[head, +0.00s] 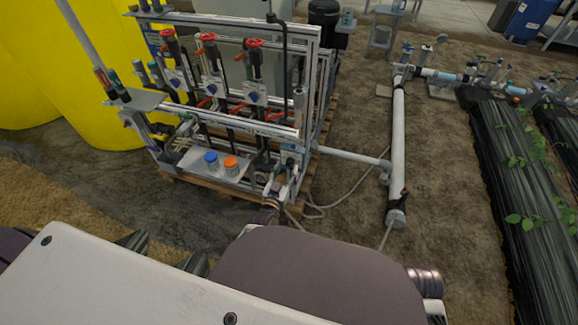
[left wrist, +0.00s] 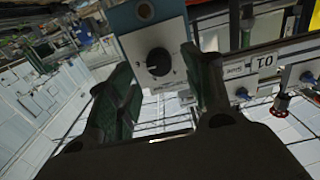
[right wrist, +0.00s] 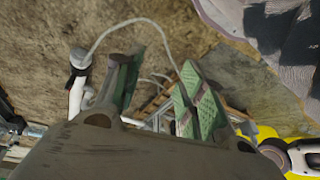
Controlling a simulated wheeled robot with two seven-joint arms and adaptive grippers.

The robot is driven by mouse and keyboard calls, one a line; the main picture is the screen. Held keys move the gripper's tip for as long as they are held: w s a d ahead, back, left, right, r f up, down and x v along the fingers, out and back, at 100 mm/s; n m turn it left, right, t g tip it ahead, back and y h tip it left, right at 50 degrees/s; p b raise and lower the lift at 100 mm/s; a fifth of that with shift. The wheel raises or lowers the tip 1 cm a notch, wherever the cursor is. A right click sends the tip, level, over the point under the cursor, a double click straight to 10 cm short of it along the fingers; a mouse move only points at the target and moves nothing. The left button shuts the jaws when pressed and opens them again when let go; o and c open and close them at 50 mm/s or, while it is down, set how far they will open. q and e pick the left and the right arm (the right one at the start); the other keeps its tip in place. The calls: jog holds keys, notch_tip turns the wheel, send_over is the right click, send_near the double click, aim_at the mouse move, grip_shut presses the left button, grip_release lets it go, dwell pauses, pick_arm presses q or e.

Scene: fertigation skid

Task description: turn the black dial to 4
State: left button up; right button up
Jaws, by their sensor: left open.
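The black dial (left wrist: 158,62) sits on the white face of a small control box (left wrist: 150,30), close in front in the left wrist view. Its markings are too small to read. My left gripper (left wrist: 156,72) is open, with one finger on each side of the dial in that view. I cannot tell whether the fingers touch it. In the head view my left gripper (head: 283,174) is small, at the skid's near right corner.
The skid frame (head: 225,125) carries red-handled valves (head: 208,38) and a shelf with a blue-lidded jar (head: 211,161) and an orange-lidded jar (head: 231,165). A yellow tank (head: 90,60) stands left. A white pipe (head: 398,140) and loose hose (head: 315,210) lie right.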

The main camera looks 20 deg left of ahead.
aim_at(289, 164)
pick_arm(q)
jog(key=shift+w, duration=0.85)
jog(key=shift+w+d+b, duration=0.1)
jog(key=shift+w+b, duration=0.4)
jog(key=shift+w, duration=0.55)
pick_arm(e)
jog(key=shift+w+a+r, duration=0.15)
jog(key=shift+r, duration=0.95)
jog(key=shift+f, duration=0.1)
pick_arm(q)
jog(key=shift+c, duration=0.5)
jog(key=c, duration=0.9)
